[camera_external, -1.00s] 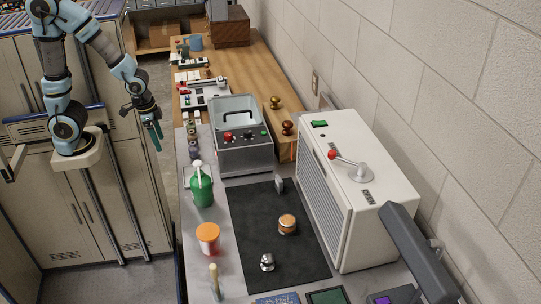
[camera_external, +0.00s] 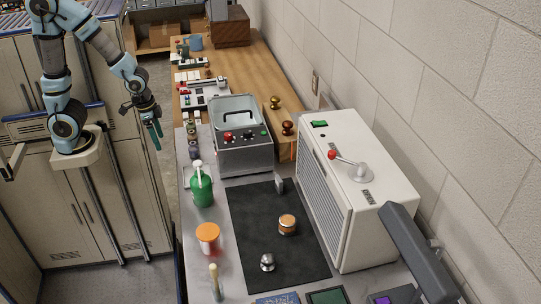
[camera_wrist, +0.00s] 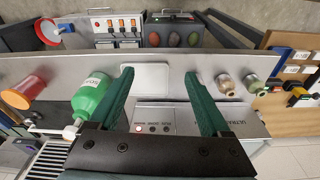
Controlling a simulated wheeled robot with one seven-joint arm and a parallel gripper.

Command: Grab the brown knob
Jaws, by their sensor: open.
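A dark, glossy brown knob (camera_external: 287,128) stands on the wooden bench top, just right of the grey metal tank unit, in the external view. A lighter, brassy knob (camera_external: 275,103) stands a little behind it. My gripper (camera_external: 155,132) is well to the left of both, beyond the bench's left edge, with its green fingers pointing down. In the wrist view, my gripper (camera_wrist: 158,78) is open, with its two green fingers apart and nothing held between them. I cannot make out the brown knob for certain in the wrist view.
The tank unit (camera_external: 245,155) stands between my gripper and the knobs. A green bottle (camera_external: 202,187), an orange-lidded jar (camera_external: 208,238) and several small bottles line the bench's left side. A white cabinet (camera_external: 345,180) with a red-tipped lever is on the right. The black mat (camera_external: 265,225) has free room.

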